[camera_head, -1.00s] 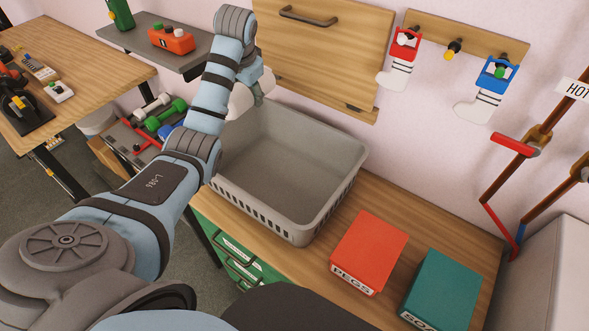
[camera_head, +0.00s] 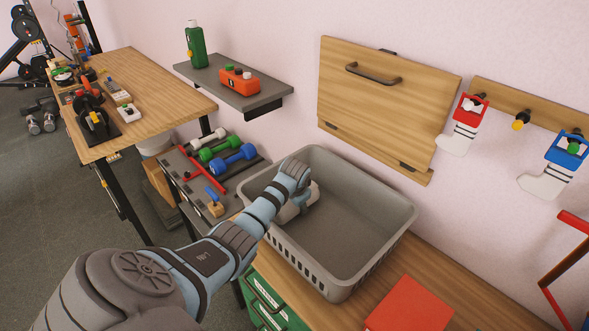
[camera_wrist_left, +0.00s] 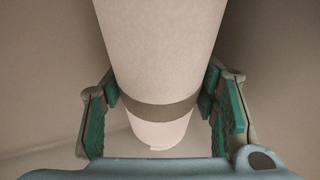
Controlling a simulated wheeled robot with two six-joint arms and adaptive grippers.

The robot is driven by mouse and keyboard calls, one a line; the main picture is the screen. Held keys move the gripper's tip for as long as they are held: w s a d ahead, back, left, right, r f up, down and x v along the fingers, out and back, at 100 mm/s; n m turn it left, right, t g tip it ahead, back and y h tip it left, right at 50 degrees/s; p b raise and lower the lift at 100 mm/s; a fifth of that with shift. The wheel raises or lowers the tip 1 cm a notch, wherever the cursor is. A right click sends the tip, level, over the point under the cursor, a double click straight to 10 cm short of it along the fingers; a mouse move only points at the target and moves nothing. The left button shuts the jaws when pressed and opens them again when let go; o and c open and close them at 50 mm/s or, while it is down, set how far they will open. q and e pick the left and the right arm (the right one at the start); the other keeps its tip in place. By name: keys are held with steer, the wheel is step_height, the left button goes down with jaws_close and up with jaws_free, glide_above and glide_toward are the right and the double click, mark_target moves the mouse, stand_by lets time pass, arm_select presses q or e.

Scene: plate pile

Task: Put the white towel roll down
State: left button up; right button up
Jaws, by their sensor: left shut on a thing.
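The white towel roll (camera_wrist_left: 160,45) has a grey-brown band around it and fills the middle of the left wrist view. My left gripper (camera_wrist_left: 162,100) is shut on it, with green-padded fingers on both sides. In the head view, my left gripper (camera_head: 303,197) is at the left part of the grey basket (camera_head: 345,292). The roll (camera_head: 287,212) shows there only in part, as my wrist hides the rest. I cannot tell whether the roll touches the basket floor. My right gripper is not in view.
The right part of the basket is empty. A red box (camera_head: 408,305) stands to its right on the wooden bench (camera_head: 470,295). Dumbbells (camera_head: 232,158) lie on a rack at left. A wooden panel (camera_head: 385,105) and hanging socks (camera_head: 463,130) are on the wall behind.

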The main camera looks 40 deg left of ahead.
arm_select(q)
steer(key=shift+w, duration=0.1)
steer(key=o, duration=1.2)
steer(key=shift+c, duration=0.2)
steer(key=shift+d+r, duration=0.1)
steer(key=shift+r, duration=0.25)
steer(key=p+v, duration=0.3)
steer(key=v, duration=0.8)
steer(key=shift+r, duration=0.2)
